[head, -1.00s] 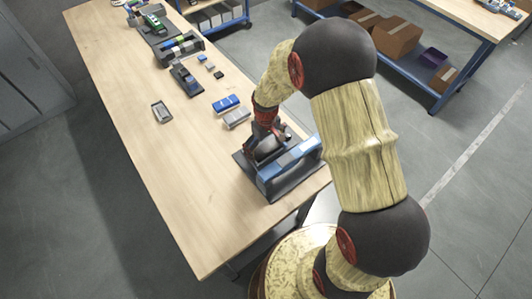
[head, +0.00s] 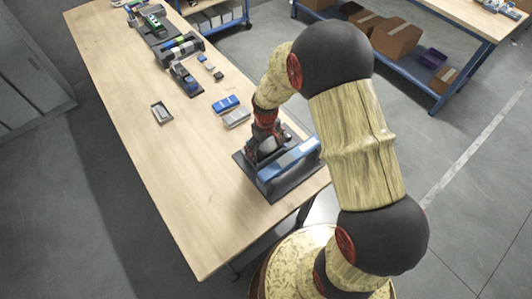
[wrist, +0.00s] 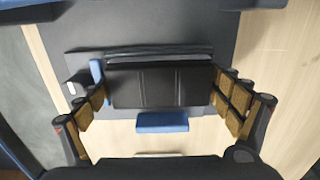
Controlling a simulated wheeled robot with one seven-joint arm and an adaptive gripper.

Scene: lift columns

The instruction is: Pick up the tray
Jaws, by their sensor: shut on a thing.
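A black tray-like piece (wrist: 160,84) with thin dividing lines lies between my fingers in the wrist view. My gripper (wrist: 163,103) has its padded fingers at the left and right ends of this piece and is shut on it. In the head view my gripper (head: 266,148) is low over a dark base with a blue-and-grey fixture (head: 289,166) at the near end of the table. My gripper and arm partly hide the piece there. I cannot tell whether it is clear of the base.
A blue block (wrist: 162,122) sits close below the piece in the wrist view. On the wooden table (head: 150,165), a small grey tray-like part (head: 161,112), blue (head: 226,103) and grey (head: 236,118) blocks and other fixtures stand farther off. The table's left side is clear.

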